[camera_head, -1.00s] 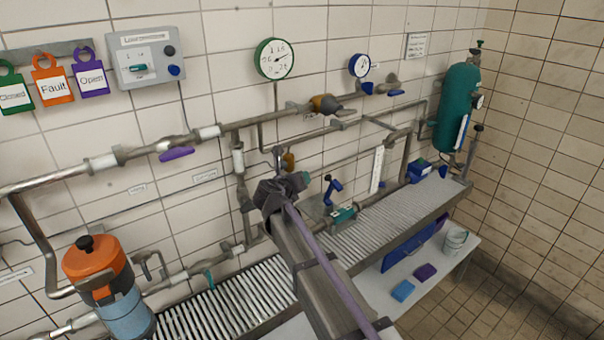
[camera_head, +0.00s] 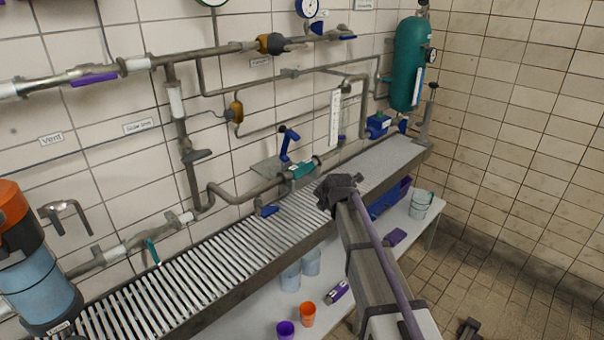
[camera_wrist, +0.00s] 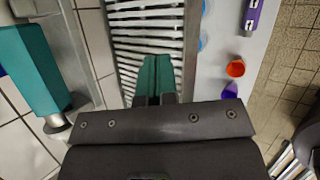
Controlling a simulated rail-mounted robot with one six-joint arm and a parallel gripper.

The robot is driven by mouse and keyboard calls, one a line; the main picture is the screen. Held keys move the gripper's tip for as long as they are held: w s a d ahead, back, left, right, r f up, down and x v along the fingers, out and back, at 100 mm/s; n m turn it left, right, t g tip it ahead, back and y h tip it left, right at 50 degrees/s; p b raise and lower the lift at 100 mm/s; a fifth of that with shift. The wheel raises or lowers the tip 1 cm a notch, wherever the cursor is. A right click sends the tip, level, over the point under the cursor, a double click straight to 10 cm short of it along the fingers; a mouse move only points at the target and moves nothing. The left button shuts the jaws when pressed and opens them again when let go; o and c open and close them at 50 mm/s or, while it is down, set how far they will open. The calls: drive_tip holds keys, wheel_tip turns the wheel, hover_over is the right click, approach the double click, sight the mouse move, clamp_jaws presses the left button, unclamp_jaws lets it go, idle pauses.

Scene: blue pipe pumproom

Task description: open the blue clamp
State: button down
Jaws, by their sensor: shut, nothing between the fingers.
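The blue clamp (camera_head: 288,143) appears to be the upright blue lever-like piece on a grey plate against the wall, above the slatted bench. A teal cylinder (camera_head: 301,170) in the pipe line sits just below it. A teal body, probably the same cylinder, shows at the left of the wrist view (camera_wrist: 30,70). My gripper (camera_wrist: 155,60) has its two teal fingers together, with nothing between them, over the slats. In the head view my dark wrist is right of and below the clamp, apart from it; the fingertips are hidden there. The clamp cannot be made out in the wrist view.
The slatted bench (camera_head: 190,291) runs along the wall beneath pipes. A lower shelf (camera_head: 246,312) carries an orange cup (camera_head: 308,314), a purple cup (camera_head: 285,330) and a bucket (camera_head: 420,205). The tiled floor at right is mostly clear.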

sight(286, 145)
wheel_tip(286, 145, down, 4)
drive_tip(key=m+y+b, duration=0.3)
wheel_tip(286, 145, up, 15)
drive_tip(key=d+m+t+y+b, duration=0.25)
drive_tip(key=m+t+y, duration=0.55)
drive_tip(key=m+y, duration=0.5)
drive_tip(key=w+a+r+p, duration=0.1)
drive_tip(key=w+a, duration=0.2)
drive_tip(key=w+a+r+m+h+p, duration=0.1)
drive_tip(key=w+a+r+p, duration=0.1)
drive_tip(key=w+a, duration=0.1)
drive_tip(key=w+a+r+m+p, duration=0.1)
drive_tip(key=w+a, duration=0.1)
drive_tip(key=a, duration=0.2)
drive_tip(key=shift+w+r+h+p, duration=0.3)
drive_tip(key=shift+w+p, duration=0.05)
drive_tip(key=shift+w, duration=0.05)
drive_tip(key=shift+r+g, duration=0.1)
drive_tip(key=shift+g, duration=0.2)
